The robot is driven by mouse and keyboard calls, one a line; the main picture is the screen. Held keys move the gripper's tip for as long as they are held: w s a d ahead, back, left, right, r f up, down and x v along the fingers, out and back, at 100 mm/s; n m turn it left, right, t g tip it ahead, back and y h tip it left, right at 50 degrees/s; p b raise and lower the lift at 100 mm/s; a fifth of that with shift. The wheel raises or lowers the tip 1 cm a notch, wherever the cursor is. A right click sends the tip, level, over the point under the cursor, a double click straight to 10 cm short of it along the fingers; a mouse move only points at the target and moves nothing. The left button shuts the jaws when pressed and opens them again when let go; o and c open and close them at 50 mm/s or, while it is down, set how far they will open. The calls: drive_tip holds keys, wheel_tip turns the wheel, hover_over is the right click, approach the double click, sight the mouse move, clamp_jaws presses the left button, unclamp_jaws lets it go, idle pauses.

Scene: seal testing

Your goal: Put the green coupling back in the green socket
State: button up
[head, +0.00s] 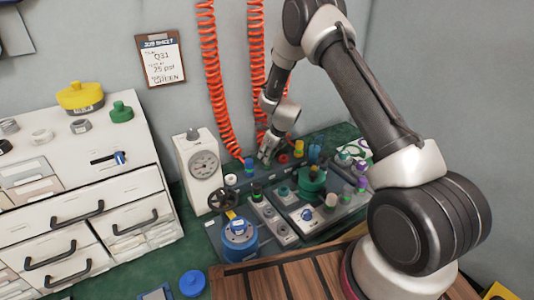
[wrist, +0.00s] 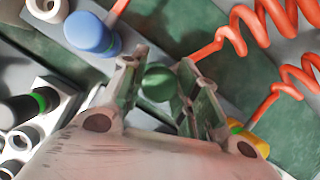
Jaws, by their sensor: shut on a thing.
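My gripper (wrist: 160,72) has its two fingers on either side of a round green piece, the green coupling (wrist: 158,84), and is shut on it. In the head view my gripper (head: 266,152) hangs at the back of the bench, by the foot of the red coiled hoses. The coupling is too small and covered to make out there. The coupling's lower part is hidden in the wrist view. I cannot tell which opening is the green socket, nor whether the coupling touches anything below.
A blue cylinder (wrist: 90,34) stands left of the fingers, and a yellow piece (wrist: 250,138) lies right of them. Red coiled hoses (wrist: 270,30) hang close by. A white gauge box (head: 202,168) stands left of my gripper. Several fittings crowd the grey panels in front.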

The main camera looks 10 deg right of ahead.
drive_tip(key=shift+f, duration=0.25)
drive_tip(key=o, duration=1.1)
drive_tip(key=shift+o, duration=0.2)
drive_tip(key=v, duration=1.2)
